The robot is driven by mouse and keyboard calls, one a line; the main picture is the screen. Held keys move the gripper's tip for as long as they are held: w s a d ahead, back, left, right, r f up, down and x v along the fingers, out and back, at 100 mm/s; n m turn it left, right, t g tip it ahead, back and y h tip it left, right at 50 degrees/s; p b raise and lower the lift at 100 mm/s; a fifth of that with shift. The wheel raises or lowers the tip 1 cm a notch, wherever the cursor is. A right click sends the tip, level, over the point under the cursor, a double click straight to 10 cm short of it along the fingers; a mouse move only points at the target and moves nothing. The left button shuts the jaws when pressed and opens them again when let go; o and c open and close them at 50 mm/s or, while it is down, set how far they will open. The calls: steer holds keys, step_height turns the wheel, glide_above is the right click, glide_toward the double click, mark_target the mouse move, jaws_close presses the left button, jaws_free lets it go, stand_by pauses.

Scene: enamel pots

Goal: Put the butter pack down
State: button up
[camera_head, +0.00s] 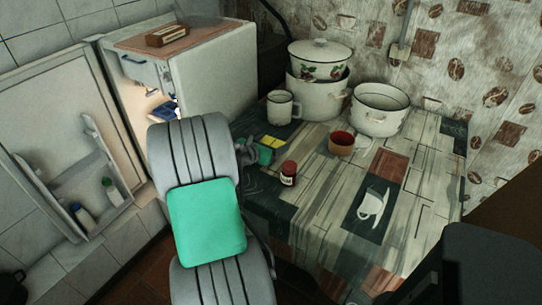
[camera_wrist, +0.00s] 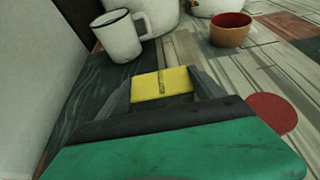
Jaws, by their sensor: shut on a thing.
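The butter pack (camera_wrist: 161,83) is a yellow block with a small dark mark, between the two fingers of my gripper (camera_wrist: 160,90) in the wrist view. The gripper is shut on it. In the head view the pack (camera_head: 271,142) shows as a small yellow patch just beyond my gripper (camera_head: 264,150), over the near left part of the table (camera_head: 425,188). My own arm hides part of the gripper there. I cannot tell whether the pack touches the tabletop.
A white mug (camera_head: 283,107) stands just behind the pack. Stacked enamel pots (camera_head: 315,98) and an open pot (camera_head: 379,110) stand farther back. A red-brown cup (camera_head: 341,144) and a red-lidded jar (camera_head: 288,174) are to the right. An open fridge (camera_head: 215,72) is at left.

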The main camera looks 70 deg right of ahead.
steer(key=shift+w+d+f+b, duration=0.1)
steer(key=shift+d+f+b, duration=0.1)
steer(key=shift+f, duration=0.7)
steer(key=shift+w+d+f+b, duration=0.1)
steer(key=shift+d+f+b, duration=0.1)
steer(key=shift+f, duration=0.7)
steer(key=shift+s, duration=0.1)
steer(key=shift+f, duration=0.15)
steer(key=o, duration=1.6)
